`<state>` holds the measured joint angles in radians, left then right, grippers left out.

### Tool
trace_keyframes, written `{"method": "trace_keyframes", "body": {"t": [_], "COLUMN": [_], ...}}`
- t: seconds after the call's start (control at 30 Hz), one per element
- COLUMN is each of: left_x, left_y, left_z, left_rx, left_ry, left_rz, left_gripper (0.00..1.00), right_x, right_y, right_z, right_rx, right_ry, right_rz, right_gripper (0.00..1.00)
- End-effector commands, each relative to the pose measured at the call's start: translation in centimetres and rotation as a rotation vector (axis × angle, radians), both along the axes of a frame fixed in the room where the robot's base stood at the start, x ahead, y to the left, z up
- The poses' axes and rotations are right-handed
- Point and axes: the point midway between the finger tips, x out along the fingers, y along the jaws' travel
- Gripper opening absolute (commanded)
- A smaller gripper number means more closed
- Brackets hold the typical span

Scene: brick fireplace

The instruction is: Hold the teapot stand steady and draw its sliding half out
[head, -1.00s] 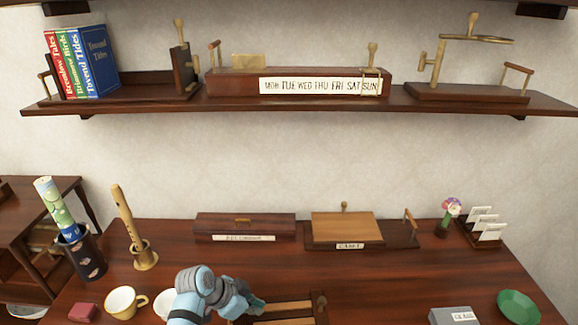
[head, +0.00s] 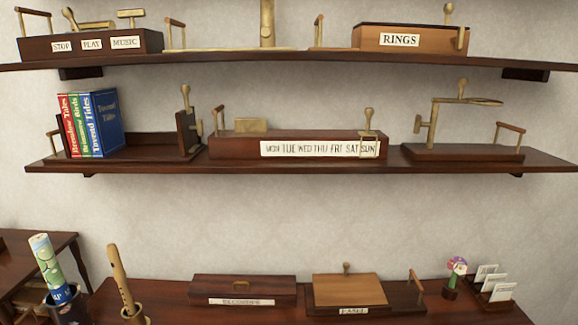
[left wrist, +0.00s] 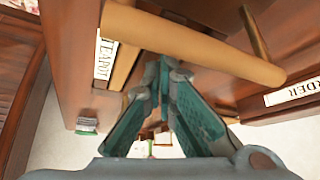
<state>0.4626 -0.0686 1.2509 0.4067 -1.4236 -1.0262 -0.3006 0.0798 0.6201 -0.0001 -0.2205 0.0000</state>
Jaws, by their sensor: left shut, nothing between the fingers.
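In the left wrist view, a dark red-brown wooden piece (left wrist: 72,55) at the left carries a sideways label (left wrist: 103,60) reading TEAPOT; I take it to be part of the teapot stand. A thick tan wooden rod (left wrist: 195,42) runs slantwise across the upper middle. My left gripper (left wrist: 163,68) has its teal fingers shut with nothing between them. Its tips are close to the rod; I cannot tell whether they touch it. The split between the stand's halves is not clear. The stand and both grippers are outside the head view, and my right gripper shows nowhere.
A second wooden piece with a label ending in RDER (left wrist: 293,92) is at the right of the wrist view. The head view shows wall shelves with books (head: 90,125), a weekday box (head: 235,147) and a RINGS box (head: 412,40). A lidded box (head: 243,289) stands on the table.

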Motion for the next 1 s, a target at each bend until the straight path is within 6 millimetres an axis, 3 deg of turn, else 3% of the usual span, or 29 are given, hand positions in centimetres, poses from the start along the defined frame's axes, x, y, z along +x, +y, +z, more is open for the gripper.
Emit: {"method": "trace_keyframes", "body": {"t": [1.0], "left_x": [0.0], "left_y": [0.0], "left_z": [-1.4], "left_rx": [0.0], "left_ry": [0.0], "left_rz": [0.0], "left_gripper": [0.0], "right_x": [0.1], "right_y": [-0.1], "right_z": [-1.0], "right_rx": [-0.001], "right_ry": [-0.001], "right_rz": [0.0], "right_gripper": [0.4]}}
